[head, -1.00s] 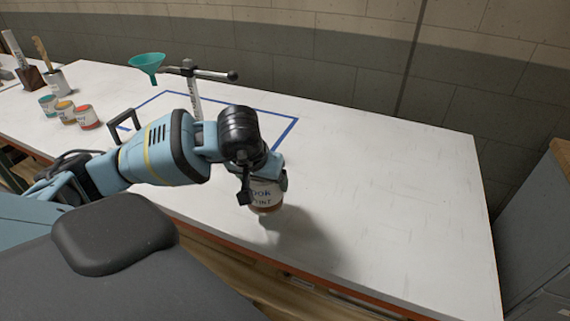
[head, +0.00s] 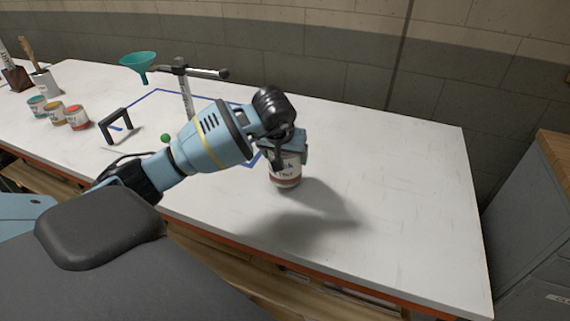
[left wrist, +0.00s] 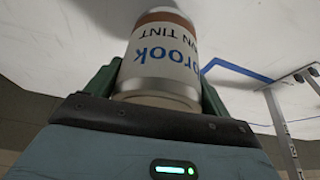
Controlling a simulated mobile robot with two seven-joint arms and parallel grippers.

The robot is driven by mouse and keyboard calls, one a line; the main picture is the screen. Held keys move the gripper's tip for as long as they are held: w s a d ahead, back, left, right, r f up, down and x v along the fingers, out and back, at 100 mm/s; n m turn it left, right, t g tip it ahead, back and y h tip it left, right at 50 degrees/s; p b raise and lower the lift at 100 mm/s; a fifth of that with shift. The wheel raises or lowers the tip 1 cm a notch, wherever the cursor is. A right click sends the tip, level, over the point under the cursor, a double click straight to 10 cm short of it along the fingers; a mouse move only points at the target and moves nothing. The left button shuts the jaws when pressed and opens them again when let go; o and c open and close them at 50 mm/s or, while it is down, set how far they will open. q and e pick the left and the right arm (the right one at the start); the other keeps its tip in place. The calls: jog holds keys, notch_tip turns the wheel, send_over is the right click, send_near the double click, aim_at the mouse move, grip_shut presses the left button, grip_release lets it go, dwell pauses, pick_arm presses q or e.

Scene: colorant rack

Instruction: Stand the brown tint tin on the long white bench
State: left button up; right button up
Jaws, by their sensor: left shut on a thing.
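The brown tint tin (head: 286,172) has a white label with lettering and a brown band near its bottom. My left gripper (head: 284,152) is shut around its upper part, from above, and holds it roughly upright. In the left wrist view the tin (left wrist: 160,62) sits between the two fingers, its label lettering upside down in the picture. The tin is over the long white bench (head: 400,190), close to its surface; I cannot tell whether it touches. A shadow spreads on the bench to its right. My right gripper is not in view.
A stand (head: 186,95) with a teal funnel (head: 138,62) is behind my left arm, by a blue taped outline. Small tins (head: 76,117), a black handle-shaped frame (head: 115,124) and a green ball (head: 165,138) are left. The bench's right part is clear. A grey cabinet (head: 530,220) stands right.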

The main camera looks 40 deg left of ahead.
pick_arm(q)
jog(key=shift+w+f, duration=0.15)
jog(key=shift+f, duration=1.5)
jog(key=shift+f, duration=0.2)
jog(key=o, duration=1.1)
jog(key=shift+o, duration=0.2)
jog(key=shift+r, duration=0.25)
jog(key=p+v, duration=0.1)
jog(key=v, duration=1)
jog(key=shift+s+r, duration=0.2)
jog(key=shift+r, duration=0.15)
jog(key=shift+d, duration=0.15)
